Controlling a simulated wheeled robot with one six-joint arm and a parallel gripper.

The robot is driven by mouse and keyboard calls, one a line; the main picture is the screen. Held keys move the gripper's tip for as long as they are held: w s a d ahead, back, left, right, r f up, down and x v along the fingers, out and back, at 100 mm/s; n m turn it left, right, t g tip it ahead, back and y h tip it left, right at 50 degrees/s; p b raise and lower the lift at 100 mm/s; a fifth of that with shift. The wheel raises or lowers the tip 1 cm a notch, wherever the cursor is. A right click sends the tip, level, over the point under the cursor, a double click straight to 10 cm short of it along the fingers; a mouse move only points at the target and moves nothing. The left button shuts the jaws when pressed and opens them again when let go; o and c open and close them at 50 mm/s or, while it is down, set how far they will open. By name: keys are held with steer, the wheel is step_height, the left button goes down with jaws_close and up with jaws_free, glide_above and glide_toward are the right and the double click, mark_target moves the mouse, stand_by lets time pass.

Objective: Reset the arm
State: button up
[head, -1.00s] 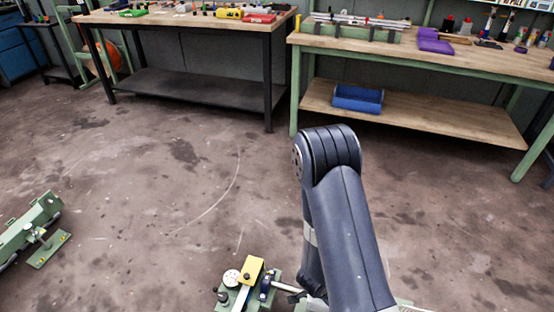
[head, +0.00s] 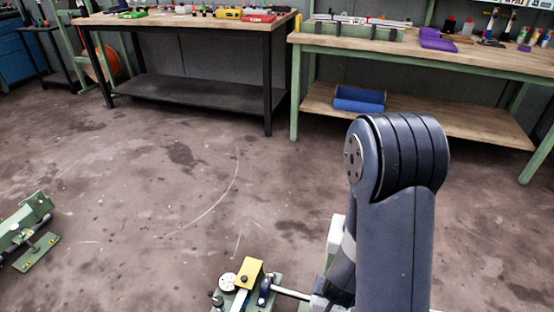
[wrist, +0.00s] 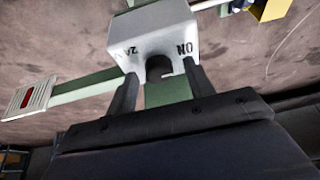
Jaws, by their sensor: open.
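In the wrist view my gripper (wrist: 161,82) is open. Whether the fingertips touch the block, I cannot tell. A green bar (wrist: 168,91) shows below the notch. In the head view my arm (head: 395,240) rises at the right of centre, bent at a large dark joint, and hides most of the gripper end.
A green fixture with a yellow block (head: 248,273) and a white dial (head: 227,282) is left of my arm. Another green fixture (head: 35,232) is at the left edge. A dark bench (head: 190,88) and a green-legged bench (head: 470,55) stand behind. Floor between is clear.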

steer(key=shift+d+f+n+y+b, duration=0.15)
steer(key=shift+n+y+b, duration=0.55)
steer(key=shift+n+b, duration=1.75)
steer(key=shift+m+b, duration=0.25)
steer(key=shift+b, duration=0.95)
steer(key=shift+n+y+b, duration=0.3)
steer(key=shift+n+b, duration=0.1)
steer(key=shift+b, duration=0.05)
steer(key=shift+s+r, duration=0.15)
steer(key=shift+r, duration=0.05)
